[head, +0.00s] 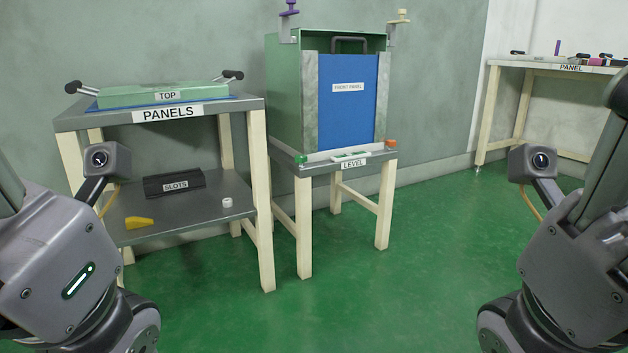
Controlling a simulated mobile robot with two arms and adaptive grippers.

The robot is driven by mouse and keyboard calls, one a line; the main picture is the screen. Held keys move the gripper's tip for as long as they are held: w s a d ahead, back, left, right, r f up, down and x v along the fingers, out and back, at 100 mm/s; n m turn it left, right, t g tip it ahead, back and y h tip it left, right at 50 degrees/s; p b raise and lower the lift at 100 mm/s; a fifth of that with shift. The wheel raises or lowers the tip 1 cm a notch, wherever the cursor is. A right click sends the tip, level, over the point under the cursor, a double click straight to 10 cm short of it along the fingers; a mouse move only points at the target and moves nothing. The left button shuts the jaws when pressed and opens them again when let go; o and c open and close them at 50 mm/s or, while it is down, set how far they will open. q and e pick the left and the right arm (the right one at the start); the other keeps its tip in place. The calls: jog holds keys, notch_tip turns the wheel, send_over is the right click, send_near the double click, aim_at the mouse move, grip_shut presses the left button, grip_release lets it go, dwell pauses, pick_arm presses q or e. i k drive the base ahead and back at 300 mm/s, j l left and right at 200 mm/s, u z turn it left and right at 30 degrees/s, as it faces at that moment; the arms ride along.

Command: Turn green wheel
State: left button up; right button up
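The green wheel (301,161) is a small knob at the front left corner of the level stand, below the tall green cabinet (284,90). A white level strip with a green part (350,156) lies at the stand's front edge, above the label LEVEL. An orange knob (391,145) sits at the front right corner. My two arms show at the lower left and lower right, well short of the stand. Neither gripper's fingers are in the picture.
The panels table (160,112) stands left of the stand, carrying a green top panel (165,93) with black handles. Its lower shelf (210,203) holds a black slots block, a yellow piece and a white piece. Another table (540,64) stands back right. The green floor ahead is clear.

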aim_at(301, 159)
jog(key=i+j+u, duration=0.3)
jog(key=u, duration=0.15)
jog(key=i+j+u, duration=0.1)
jog(key=i+u, duration=0.3)
jog(key=i, duration=0.1)
